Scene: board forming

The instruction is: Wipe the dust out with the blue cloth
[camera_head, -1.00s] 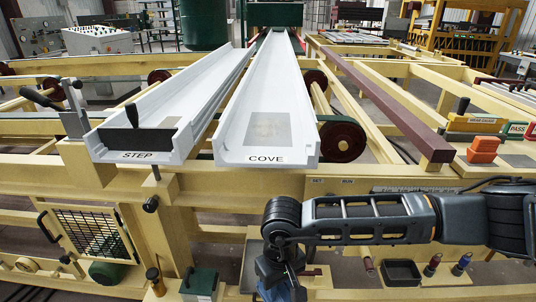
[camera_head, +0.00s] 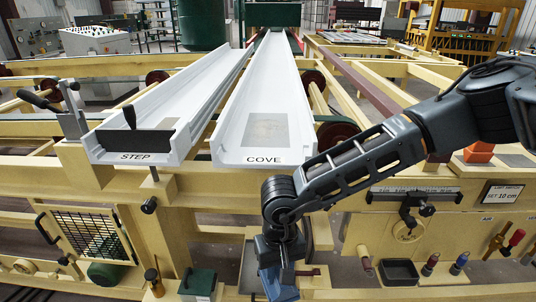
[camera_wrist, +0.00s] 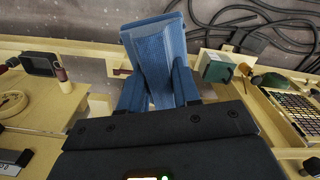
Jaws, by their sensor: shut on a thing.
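The blue cloth (camera_wrist: 155,60) is a folded, ribbed blue piece between the two fingers of my gripper (camera_wrist: 158,92) in the wrist view. My gripper is shut on it. In the head view my gripper (camera_head: 280,284) points down at the bottom middle, in front of the yellow frame and below the channels' near ends. The white COVE channel (camera_head: 262,157) lies open at the top, and a greyish dust patch (camera_head: 267,130) shows on its floor near the front end. The white STEP channel (camera_head: 137,157) lies to its left, with a dark handled block (camera_head: 135,139) in it.
The yellow frame (camera_head: 200,170) runs across in front of the channels. A black tray (camera_head: 400,272) sits on the lower ledge at right, beside small red and blue knobs. A green box (camera_head: 198,282) stands left of my gripper. Cables (camera_wrist: 270,30) lie on the floor.

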